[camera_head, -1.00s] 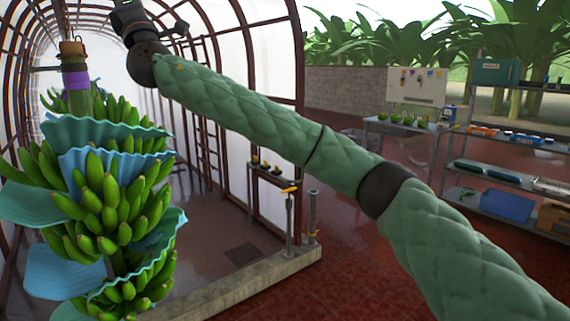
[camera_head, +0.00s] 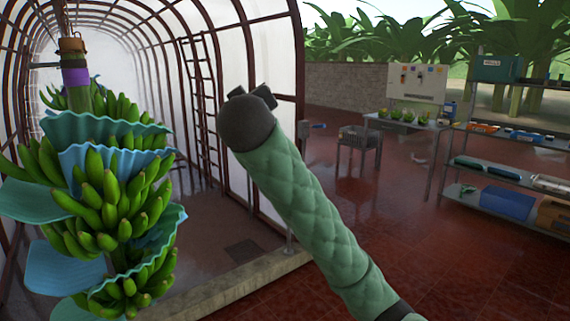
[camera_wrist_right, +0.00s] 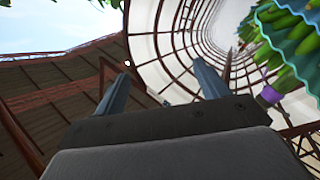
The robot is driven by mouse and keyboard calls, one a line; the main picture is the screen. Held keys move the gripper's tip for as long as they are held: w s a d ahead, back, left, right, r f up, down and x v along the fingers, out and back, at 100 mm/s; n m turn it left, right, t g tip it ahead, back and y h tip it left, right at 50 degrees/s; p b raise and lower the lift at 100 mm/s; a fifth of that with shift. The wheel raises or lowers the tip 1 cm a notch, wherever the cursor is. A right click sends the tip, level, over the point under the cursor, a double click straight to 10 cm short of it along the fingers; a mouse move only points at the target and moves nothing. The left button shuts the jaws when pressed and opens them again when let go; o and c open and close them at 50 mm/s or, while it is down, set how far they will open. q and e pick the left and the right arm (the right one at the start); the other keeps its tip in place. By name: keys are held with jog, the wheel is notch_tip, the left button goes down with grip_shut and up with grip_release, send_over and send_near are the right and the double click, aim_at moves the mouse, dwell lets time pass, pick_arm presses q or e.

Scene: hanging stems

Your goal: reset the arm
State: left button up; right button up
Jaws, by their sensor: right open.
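My right arm (camera_head: 310,215) in its green quilted sleeve comes in from the lower right in the head view. It ends in a dark rounded wrist (camera_head: 246,122) near the middle, with small dark parts showing above it; the fingers cannot be made out there. In the right wrist view my right gripper (camera_wrist_right: 163,82) is open, with two grey fingers wide apart and nothing between them. My left gripper is not in view.
A hanging banana bunch (camera_head: 110,195) with blue sheets between its hands fills the left; its purple-banded stem (camera_head: 75,78) also shows in the wrist view (camera_wrist_right: 269,95). An arched tunnel stands behind. A table (camera_head: 405,124) and shelves (camera_head: 520,180) stand right.

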jog(key=s+d+f+m+g, duration=0.1)
jog(key=s+d+f+g, duration=0.35)
jog(key=f, duration=1.05)
jog(key=s+d+f+m+g, duration=0.2)
jog(key=s+d+f, duration=0.5)
jog(key=f, duration=0.8)
jog(key=s+d+f+m+g, duration=0.1)
jog(key=s+d+f+g, duration=0.25)
jog(key=d+f, duration=0.85)
jog(key=s+f+m+g, duration=0.1)
jog(key=s+f+g, duration=0.5)
jog(key=s+f, duration=2.4)
jog(key=shift+m+h, duration=0.3)
jog(key=shift+g, duration=0.3)
jog(key=shift+c, duration=0.3)
